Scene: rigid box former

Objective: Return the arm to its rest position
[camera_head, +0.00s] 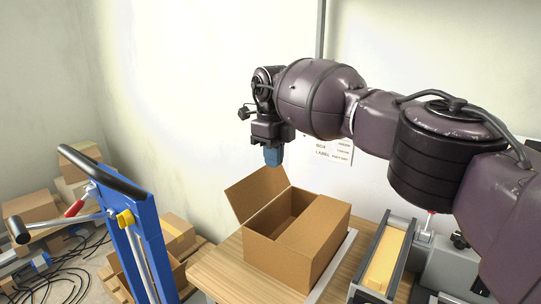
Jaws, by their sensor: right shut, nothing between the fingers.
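My right arm reaches in from the right side of the head camera view. My right gripper (273,157) hangs at its end, pointing down, with blue fingertips shut and nothing between them. It is in the air above the back of an open cardboard box (290,228). The box stands on a wooden table top (228,270). One flap of the box stands up at the back left, and another flap at the right lies over part of the opening. My left gripper is not in view.
A blue upright stand (147,240) with a black handle is left of the table. Several cardboard boxes (32,208) and loose black cables lie on the floor at the left. A dark-railed tray (386,258) with yellowish sheets is right of the box. A white sign hangs behind.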

